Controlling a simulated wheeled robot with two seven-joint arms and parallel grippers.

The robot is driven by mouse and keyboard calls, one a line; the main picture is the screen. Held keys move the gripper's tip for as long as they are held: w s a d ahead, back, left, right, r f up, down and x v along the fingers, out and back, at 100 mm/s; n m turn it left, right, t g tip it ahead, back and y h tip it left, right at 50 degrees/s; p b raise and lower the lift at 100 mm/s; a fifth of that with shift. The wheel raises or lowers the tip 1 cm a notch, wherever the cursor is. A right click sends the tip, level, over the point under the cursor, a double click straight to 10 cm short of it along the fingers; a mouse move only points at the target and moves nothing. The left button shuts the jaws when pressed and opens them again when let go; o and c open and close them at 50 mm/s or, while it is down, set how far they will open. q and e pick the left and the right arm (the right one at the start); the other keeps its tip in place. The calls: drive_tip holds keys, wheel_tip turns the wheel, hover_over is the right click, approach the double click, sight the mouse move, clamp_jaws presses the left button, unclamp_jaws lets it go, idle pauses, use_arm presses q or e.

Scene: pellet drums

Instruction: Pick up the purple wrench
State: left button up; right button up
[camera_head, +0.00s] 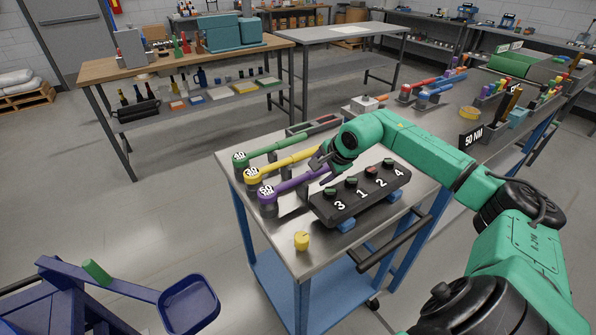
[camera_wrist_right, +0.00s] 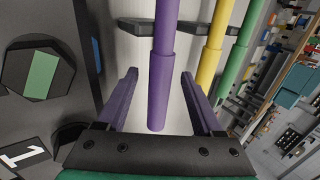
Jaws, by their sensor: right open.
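The purple wrench (camera_head: 291,187) lies nearest of three wrenches on the steel-topped blue cart, its round labelled head at the left on a dark post. In the right wrist view the purple wrench handle (camera_wrist_right: 163,50) runs between the two fingers, with its end near the palm. My right gripper (camera_head: 322,163) is over the handle end in the head view. In the right wrist view the right gripper (camera_wrist_right: 160,75) is open, with a gap on each side of the handle. Finger depth relative to the handle is hard to judge. My left gripper is not in view.
Yellow (camera_head: 285,168) and green (camera_head: 272,150) wrenches lie behind, roughly parallel. A black numbered block with knobs (camera_head: 352,204) stands close in front. A small yellow piece (camera_head: 302,241) sits at the cart's front. A blue frame with a tray (camera_head: 190,303) is at lower left.

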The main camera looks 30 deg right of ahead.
drive_tip(key=shift+w+f, duration=0.2)
drive_tip(key=shift+f, duration=0.1)
clamp_jaws()
drive_tip(key=shift+r, duration=0.15)
idle(1.1)
